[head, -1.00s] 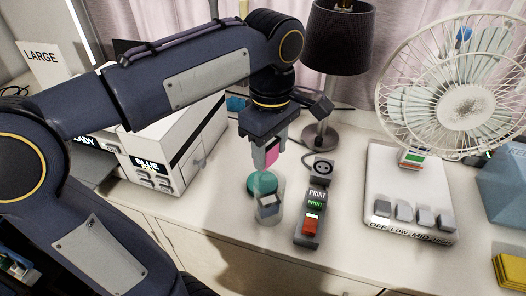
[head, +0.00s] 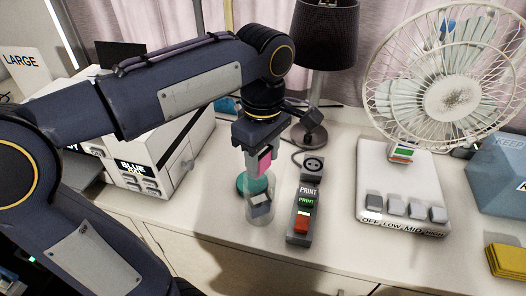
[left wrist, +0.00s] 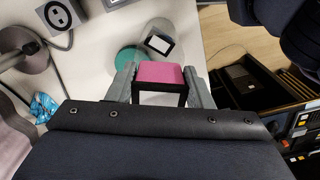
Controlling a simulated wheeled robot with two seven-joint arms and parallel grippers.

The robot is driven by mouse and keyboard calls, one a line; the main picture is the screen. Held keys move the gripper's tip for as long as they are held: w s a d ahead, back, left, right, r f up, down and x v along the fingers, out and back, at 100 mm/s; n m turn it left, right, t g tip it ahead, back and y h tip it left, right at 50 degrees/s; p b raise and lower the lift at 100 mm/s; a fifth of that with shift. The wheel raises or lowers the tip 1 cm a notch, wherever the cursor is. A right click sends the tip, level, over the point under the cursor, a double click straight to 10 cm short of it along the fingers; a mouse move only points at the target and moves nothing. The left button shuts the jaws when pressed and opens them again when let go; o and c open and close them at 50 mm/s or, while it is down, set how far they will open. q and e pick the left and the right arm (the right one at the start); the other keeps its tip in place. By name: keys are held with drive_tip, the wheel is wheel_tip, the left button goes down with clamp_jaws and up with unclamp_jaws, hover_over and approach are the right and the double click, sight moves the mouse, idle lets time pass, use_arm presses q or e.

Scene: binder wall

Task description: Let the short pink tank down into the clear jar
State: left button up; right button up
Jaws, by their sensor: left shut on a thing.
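My left gripper (head: 262,168) points down and is shut on the short pink tank (head: 265,159). In the left wrist view the pink tank (left wrist: 160,74) sits between the two grey fingers, with a dark frame on its near side. The clear jar (head: 260,212) stands on the counter just below and in front of the gripper in the head view. A grey and dark block with a pale face shows in the jar, also in the left wrist view (left wrist: 160,43). The tank is held above the jar, apart from it as far as I can tell. My right gripper is not in view.
A teal round piece (head: 243,183) lies directly behind the jar. A print button box (head: 303,205) stands close on the right. A lamp (head: 311,130) is behind, a fan (head: 400,200) at right, a white printer (head: 160,150) at left. The counter's front edge is near the jar.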

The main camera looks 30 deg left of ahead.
sight(263, 171)
use_arm(q)
drive_tip(key=shift+f, duration=0.65)
idle(0.8)
drive_tip(key=shift+f+b, duration=0.7)
drive_tip(key=shift+f, duration=0.8)
idle(1.5)
drive_tip(key=o, duration=1.1)
drive_tip(key=shift+r, duration=0.1)
wheel_tip(263, 171, up, 8)
drive_tip(key=shift+f+p, duration=0.2)
drive_tip(key=shift+p, duration=0.15)
